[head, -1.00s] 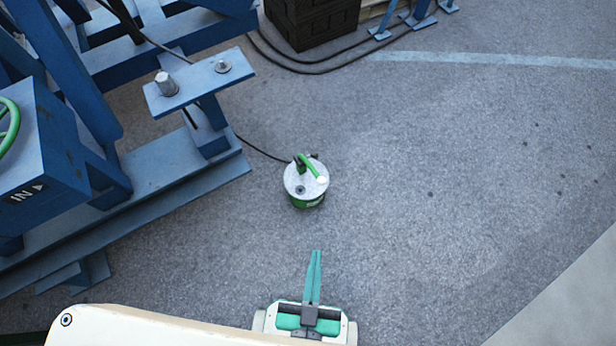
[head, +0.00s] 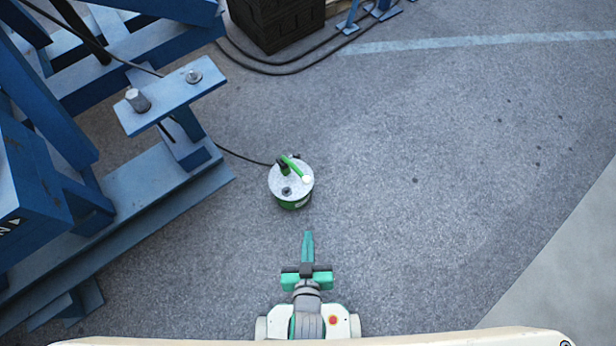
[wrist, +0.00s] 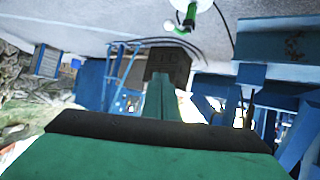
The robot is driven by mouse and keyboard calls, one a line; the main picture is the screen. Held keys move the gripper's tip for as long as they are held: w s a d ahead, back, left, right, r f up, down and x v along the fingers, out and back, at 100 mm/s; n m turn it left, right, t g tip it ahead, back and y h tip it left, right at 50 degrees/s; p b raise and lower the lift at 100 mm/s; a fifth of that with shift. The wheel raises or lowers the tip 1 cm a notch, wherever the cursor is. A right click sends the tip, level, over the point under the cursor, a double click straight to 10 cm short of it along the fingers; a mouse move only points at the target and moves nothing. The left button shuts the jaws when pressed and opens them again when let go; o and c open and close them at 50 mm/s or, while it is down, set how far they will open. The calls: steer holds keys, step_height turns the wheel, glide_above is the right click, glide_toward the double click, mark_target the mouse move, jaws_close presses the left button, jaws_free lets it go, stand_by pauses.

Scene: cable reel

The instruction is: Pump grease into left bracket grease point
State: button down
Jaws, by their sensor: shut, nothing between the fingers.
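The grease pump is a small green bucket with a pale lid (head: 291,180) and a green lever handle with a white tip. It stands upright on the asphalt near the middle of the head view. In the wrist view the pump (wrist: 190,8) shows at the top edge, cut off. A black hose runs from it to the left toward the blue frame. My gripper (head: 308,236) is shut and empty, a short way below the pump in the head view and apart from it. The left bracket's grease point cannot be picked out.
A blue steel frame (head: 165,185) fills the left, with a raised plate (head: 170,95) carrying a metal pin and a bolt. A dark crate (head: 275,22) stands at the top, with black cables beside it. The asphalt to the right is clear.

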steer(key=w+f+n+g+y, duration=0.2)
steer(key=w+f+g, duration=0.1)
steer(key=w+f, duration=0.8)
steer(key=w+d+r+n+g+y, duration=0.2)
steer(key=w+d+n+g, duration=0.1)
steer(key=w, duration=1)
steer(key=shift+w+n, duration=0.25)
steer(key=shift+n, duration=0.55)
glide_above(304, 176)
steer(key=s+d, duration=0.1)
steer(key=s, duration=0.1)
step_height(304, 176, down, 8)
steer(key=shift+s+f, duration=0.15)
steer(key=shift+f, duration=0.1)
steer(key=shift+s+d+f, duration=0.1)
steer(key=shift+f, duration=0.5)
steer(key=shift+s+d+f, duration=0.1)
steer(key=shift+f, duration=0.45)
steer(key=shift+d+f, duration=0.1)
steer(key=shift+f, duration=0.65)
